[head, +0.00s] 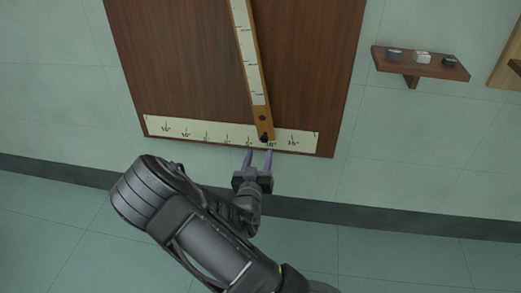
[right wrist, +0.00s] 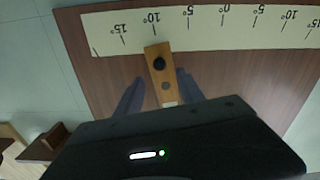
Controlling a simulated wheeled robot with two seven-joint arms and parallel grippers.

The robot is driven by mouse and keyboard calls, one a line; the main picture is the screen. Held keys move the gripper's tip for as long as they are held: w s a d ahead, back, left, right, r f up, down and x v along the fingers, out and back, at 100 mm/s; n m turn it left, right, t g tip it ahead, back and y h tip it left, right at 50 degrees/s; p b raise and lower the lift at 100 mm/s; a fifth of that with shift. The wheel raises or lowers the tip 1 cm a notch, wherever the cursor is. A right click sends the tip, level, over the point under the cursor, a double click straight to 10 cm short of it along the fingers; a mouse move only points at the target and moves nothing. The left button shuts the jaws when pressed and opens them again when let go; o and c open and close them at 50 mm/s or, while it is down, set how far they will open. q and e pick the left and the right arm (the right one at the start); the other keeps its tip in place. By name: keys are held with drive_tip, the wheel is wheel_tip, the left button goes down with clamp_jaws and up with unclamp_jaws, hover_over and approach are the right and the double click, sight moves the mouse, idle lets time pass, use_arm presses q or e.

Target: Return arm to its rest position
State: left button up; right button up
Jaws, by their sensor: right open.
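A wooden pointer arm (head: 250,65) with a pale strip of marks hangs on a dark wooden board (head: 180,60). It is tilted, its lower end at the right-hand 10° mark of the scale (head: 215,137). A black knob (head: 264,137) sits near that end; in the right wrist view the knob (right wrist: 159,63) also shows. My right gripper (head: 259,155) is open just below the arm's end. In the right wrist view its two bluish fingers (right wrist: 158,92) stand on either side of the arm, with gaps showing. The arm's upper end is out of frame. My left gripper is not in view.
A small wooden shelf (head: 421,66) with several little dark and white items is on the tiled wall at right. Another wooden piece (head: 508,62) shows at the right edge. The wall below the board is bare above a dark skirting (head: 400,218).

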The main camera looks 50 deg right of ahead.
idle(0.6)
drive_tip(key=s+a+f+n+g+y, duration=0.1)
drive_tip(key=a+f+n+g+y, duration=0.2)
drive_tip(key=f, duration=0.5)
drive_tip(key=s+a+f+y, duration=0.1)
drive_tip(key=a+f+y, duration=0.2)
drive_tip(key=a+f, duration=0.3)
drive_tip(key=s+a+f+n+g+y, duration=0.2)
drive_tip(key=s+a+f+y, duration=0.2)
drive_tip(key=s+a+f, duration=0.4)
drive_tip(key=s+a+f+n+g+y, duration=0.1)
drive_tip(key=s+a+f+g+y, duration=0.25)
drive_tip(key=a+f, duration=0.45)
drive_tip(key=s+a+r+n+y, duration=0.1)
drive_tip(key=s+a+r+y, duration=0.15)
drive_tip(key=a, duration=0.65)
drive_tip(key=s+a+r+y, duration=0.2)
drive_tip(key=s+a+y, duration=0.1)
drive_tip(key=a, duration=0.7)
wheel_tip(320, 180, up, 26)
drive_tip(key=g+p, duration=0.1)
drive_tip(key=p, duration=2.5)
drive_tip(key=shift+s+d+f, duration=0.15)
drive_tip(key=shift+s, duration=0.2)
